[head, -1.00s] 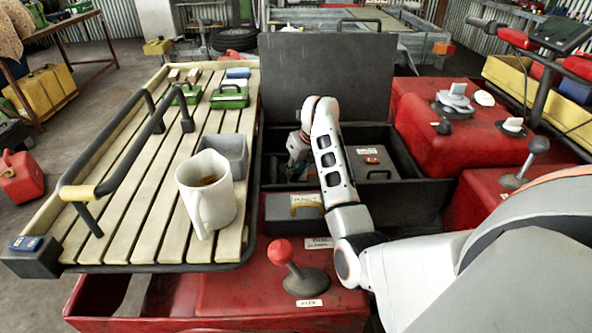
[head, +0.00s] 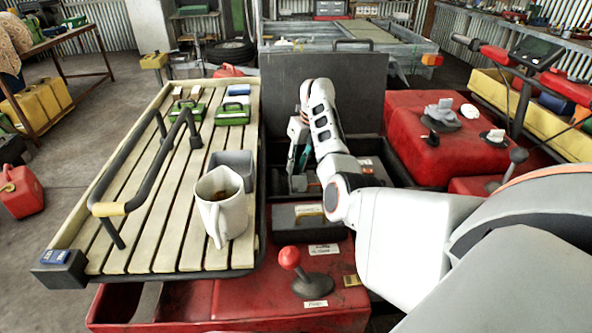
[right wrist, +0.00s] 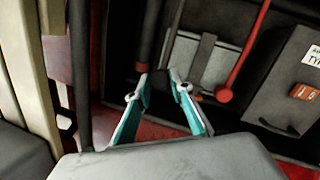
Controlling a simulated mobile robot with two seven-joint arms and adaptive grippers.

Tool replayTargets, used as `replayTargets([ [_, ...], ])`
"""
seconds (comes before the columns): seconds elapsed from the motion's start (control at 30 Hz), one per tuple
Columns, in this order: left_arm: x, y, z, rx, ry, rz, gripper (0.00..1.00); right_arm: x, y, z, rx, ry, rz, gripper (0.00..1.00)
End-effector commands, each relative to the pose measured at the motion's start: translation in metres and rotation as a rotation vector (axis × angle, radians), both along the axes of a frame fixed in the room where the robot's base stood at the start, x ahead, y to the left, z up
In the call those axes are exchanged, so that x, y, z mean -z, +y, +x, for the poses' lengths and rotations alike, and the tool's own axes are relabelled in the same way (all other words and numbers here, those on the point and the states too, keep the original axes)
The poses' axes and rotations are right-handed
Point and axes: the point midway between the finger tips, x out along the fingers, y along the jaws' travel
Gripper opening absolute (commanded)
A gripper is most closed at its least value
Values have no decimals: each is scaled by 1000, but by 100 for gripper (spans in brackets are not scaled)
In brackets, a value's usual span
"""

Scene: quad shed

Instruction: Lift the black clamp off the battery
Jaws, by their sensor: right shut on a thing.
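My right gripper (head: 297,166) reaches into the open black compartment below the raised lid. In the right wrist view its two teal fingers (right wrist: 162,88) are shut on the small black clamp (right wrist: 161,82), which shows only as a dark shape between the tips. A black cable (right wrist: 149,32) runs down to it. The battery (right wrist: 204,62) is a grey box with a dark strap, just beyond the fingers. I cannot tell whether the clamp touches it. A red cable ends in a red clamp (right wrist: 224,95) at the battery's right. My left gripper is not in view.
The raised lid (head: 322,95) stands behind the compartment. A slatted rack (head: 110,225) at left holds a white mug (head: 222,215), a grey bin (head: 236,163) and green cases (head: 233,112). A red-knobbed lever (head: 289,258) stands in front. A labelled dark box (right wrist: 285,85) is at right.

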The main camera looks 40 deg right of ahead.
Motion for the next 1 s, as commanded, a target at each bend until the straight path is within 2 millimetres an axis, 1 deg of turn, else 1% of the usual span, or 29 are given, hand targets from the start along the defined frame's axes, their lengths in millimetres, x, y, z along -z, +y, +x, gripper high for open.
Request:
replayTargets([
  [0.03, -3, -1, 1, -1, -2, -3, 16, -13, -2, 6, -2, -14, -1, 0],
  [0.13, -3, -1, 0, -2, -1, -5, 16, -26, -6, 13, -2, -17, -4, 0],
  [0.4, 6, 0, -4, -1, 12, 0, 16, -49, -17, 27, -2, -16, -9, 0],
  [0.67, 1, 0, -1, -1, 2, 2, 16, -59, -23, 32, -2, -13, -13, 0],
  [1.0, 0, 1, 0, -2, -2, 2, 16, -61, -25, 33, 0, -12, -15, 0],
])
